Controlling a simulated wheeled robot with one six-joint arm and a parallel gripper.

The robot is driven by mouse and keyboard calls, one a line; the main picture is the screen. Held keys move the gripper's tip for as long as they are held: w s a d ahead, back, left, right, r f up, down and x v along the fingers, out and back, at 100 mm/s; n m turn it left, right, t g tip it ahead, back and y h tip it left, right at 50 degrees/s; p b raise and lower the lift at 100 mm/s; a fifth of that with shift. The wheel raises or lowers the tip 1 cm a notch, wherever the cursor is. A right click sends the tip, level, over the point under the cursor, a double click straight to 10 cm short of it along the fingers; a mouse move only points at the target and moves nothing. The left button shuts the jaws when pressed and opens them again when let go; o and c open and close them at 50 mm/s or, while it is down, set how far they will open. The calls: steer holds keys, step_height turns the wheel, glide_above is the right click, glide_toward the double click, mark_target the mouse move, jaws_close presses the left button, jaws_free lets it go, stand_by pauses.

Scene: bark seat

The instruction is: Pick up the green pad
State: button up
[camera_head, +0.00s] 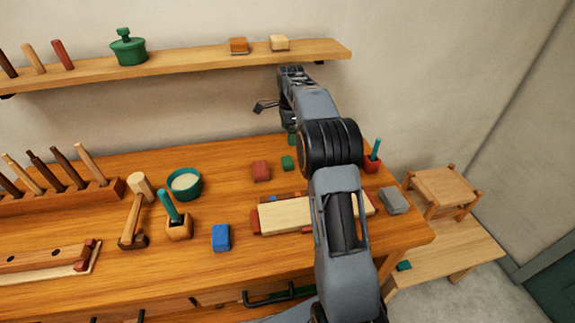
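Several small green pieces show, and I cannot tell for sure which is the green pad. A flat dark green piece (404,265) lies on the low wooden bench at the lower right. A small green block (288,163) lies on the worktable, right of a red block. Another green piece (292,139) is partly hidden behind my arm. My arm reaches up over the right part of the table. My gripper (266,106) is near the wall, below the shelf and above the table's back edge. Its fingers are mostly hidden, so its opening and contents are unclear.
On the worktable (120,175) stand a teal bowl (184,184), a mallet (135,212), a blue block (221,237), a grey block (394,201) and a pale board (286,214). A shelf (190,62) hangs close to my gripper. A stool (442,187) stands on the low bench (455,257).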

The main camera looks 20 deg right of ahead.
glide_above(291, 160)
steer(key=f, duration=0.7)
steer(key=shift+w+a+f, duration=0.1)
steer(key=shift+w+f, duration=0.15)
steer(key=shift+s+f, duration=0.2)
steer(key=shift+f, duration=2.5)
steer(key=c, duration=1)
